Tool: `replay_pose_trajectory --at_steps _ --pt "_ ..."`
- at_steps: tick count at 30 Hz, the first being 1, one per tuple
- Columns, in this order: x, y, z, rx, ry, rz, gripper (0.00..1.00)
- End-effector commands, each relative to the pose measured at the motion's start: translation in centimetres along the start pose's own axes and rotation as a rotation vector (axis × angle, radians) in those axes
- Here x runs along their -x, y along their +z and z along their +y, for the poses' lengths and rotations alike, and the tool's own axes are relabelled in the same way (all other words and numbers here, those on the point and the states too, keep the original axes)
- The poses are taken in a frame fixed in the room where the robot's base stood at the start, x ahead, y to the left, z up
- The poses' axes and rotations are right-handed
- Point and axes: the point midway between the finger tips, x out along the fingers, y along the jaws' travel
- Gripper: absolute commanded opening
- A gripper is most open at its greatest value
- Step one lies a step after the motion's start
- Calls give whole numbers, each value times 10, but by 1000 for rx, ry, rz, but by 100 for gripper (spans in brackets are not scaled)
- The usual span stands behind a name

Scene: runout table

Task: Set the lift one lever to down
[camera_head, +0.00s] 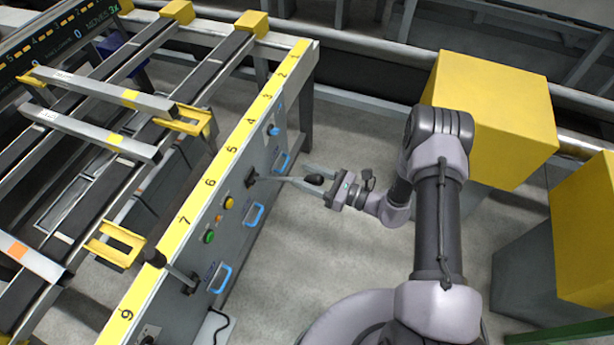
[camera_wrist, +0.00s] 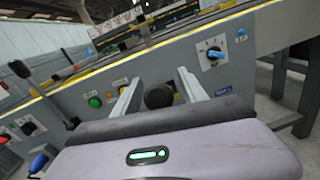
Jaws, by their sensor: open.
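A lever (camera_head: 285,180) sticks out from the grey control panel (camera_head: 235,255), its black knob (camera_head: 314,179) toward me. My gripper (camera_head: 299,175) is open with its fingers on either side of this knob. In the wrist view the knob (camera_wrist: 158,96) sits between the two open fingers (camera_wrist: 158,79), with a visible gap to each. A second lever (camera_head: 178,272) stands nearer the panel's left end, its black knob raised; it also shows in the wrist view (camera_wrist: 45,98). The lever labels are too small to read, so I cannot tell which is lift one.
Between the levers are a green button (camera_head: 209,237) and a yellow button (camera_head: 229,203). Blue handles (camera_head: 254,215) project from the panel. A blue knob (camera_head: 274,131) sits farther along. A yellow block (camera_head: 495,110) stands behind my arm.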

Motion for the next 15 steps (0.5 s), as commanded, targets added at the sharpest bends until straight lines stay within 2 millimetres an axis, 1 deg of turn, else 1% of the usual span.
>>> replay_pose_trajectory --at_steps 2,3,5,6,10,11,15 --pt "0 0 0 0 0 0 50" --pt "0 0 0 0 0 0 48" --pt "0 0 0 0 0 0 36" --pt "0 0 0 0 0 0 29" --pt "0 0 0 0 0 0 3" --pt "0 0 0 0 1 0 0" --pt "0 0 0 0 0 0 0"
